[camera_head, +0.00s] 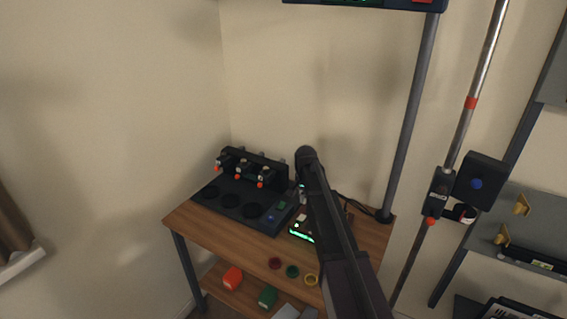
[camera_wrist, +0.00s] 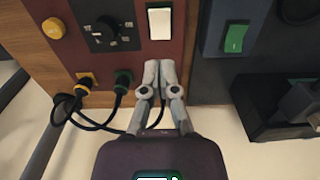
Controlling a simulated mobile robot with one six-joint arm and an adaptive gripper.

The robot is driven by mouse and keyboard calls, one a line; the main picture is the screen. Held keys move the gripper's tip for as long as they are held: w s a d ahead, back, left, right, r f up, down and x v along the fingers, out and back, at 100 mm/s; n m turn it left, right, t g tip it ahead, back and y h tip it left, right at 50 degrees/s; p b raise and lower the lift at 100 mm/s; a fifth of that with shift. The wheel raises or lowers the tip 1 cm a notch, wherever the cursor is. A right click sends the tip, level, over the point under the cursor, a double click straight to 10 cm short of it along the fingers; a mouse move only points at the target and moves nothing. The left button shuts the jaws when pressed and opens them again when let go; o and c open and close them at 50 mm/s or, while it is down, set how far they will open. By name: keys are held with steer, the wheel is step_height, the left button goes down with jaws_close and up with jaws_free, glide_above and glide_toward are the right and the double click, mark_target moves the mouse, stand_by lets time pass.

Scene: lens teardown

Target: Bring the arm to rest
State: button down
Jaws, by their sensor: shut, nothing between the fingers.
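In the wrist view my gripper (camera_wrist: 160,72) is shut and empty, its two grey fingertips together. The fingertips appear just below a white rocker switch (camera_wrist: 159,23) on a dark red panel (camera_wrist: 190,45); I cannot tell whether they touch the panel. In the head view my arm (camera_head: 328,220) reaches up from the lower right over the wooden table (camera_head: 338,218). Its far end bends down beside a black station (camera_head: 235,208). The fingers are too small and partly hidden to make out there.
The panel has a yellow button (camera_wrist: 53,28), a black dial (camera_wrist: 104,33) and cabled plugs (camera_wrist: 123,79). A green switch (camera_wrist: 235,38) is to the right. Clamps (camera_head: 240,165) line the station's back. A grey post (camera_head: 411,120) rises at the table's right; bare wall lies left.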

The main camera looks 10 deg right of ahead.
steer(key=s+n, duration=0.7)
steer(key=s, duration=2.2)
steer(key=shift+d, duration=0.2)
steer(key=shift+d, duration=0.1)
